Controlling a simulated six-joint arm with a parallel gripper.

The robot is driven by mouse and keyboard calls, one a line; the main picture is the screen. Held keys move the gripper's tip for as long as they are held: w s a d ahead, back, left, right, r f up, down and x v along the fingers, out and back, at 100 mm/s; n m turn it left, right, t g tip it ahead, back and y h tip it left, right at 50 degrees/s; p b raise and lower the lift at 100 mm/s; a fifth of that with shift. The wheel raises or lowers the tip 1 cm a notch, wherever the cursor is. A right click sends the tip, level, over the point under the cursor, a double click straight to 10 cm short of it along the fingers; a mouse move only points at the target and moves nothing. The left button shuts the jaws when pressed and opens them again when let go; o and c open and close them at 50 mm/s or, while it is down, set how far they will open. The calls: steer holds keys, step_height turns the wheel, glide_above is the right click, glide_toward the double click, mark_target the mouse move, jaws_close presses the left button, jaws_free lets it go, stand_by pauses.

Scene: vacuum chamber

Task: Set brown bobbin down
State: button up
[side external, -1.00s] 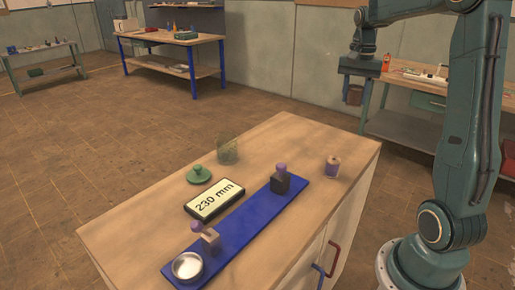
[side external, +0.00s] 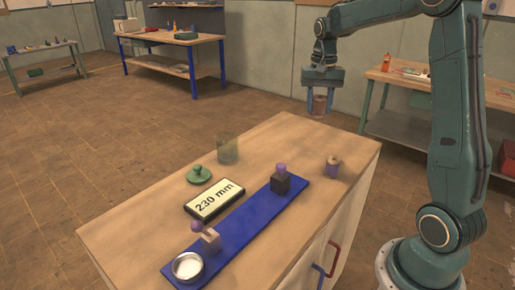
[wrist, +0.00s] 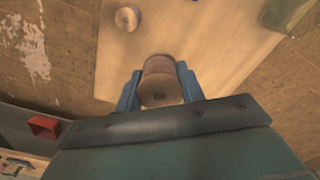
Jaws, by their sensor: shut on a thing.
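My gripper (side external: 320,97) is shut on the brown bobbin (side external: 320,104) and holds it in the air above the far right part of the workbench. In the wrist view the brown bobbin (wrist: 160,80) sits between the two blue fingers of my gripper (wrist: 160,88), with its round end facing the camera. Below it, a purple bobbin with pale ends (side external: 332,167) stands on the bench top (side external: 265,150). A pale round bobbin end (wrist: 127,19) also shows in the wrist view, up and left of the held bobbin.
A blue strip (side external: 240,229) carries a dark block with a purple knob (side external: 281,184), a second purple-knobbed piece (side external: 209,237) and a round metal dish (side external: 187,267). A "230 mm" display (side external: 215,199), a green lid (side external: 200,175) and a clear glass jar (side external: 228,150) stand behind it.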

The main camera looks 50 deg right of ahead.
steer(key=w+a+f+n, duration=0.3)
steer(key=w+a, duration=0.1)
steer(key=a, duration=0.6)
steer(key=w+a+f+n, duration=0.3)
steer(key=w+a+n, duration=0.1)
steer(key=a, duration=0.7)
steer(key=shift+w+a+f+n, duration=0.3)
steer(key=shift+w+f, duration=0.1)
steer(key=shift+w, duration=0.2)
step_height(320, 180, up, 10)
steer(key=n, duration=0.6)
glide_above(260, 179)
steer(key=shift+f, duration=0.15)
step_height(260, 179, down, 20)
steer(key=shift+r, duration=0.1)
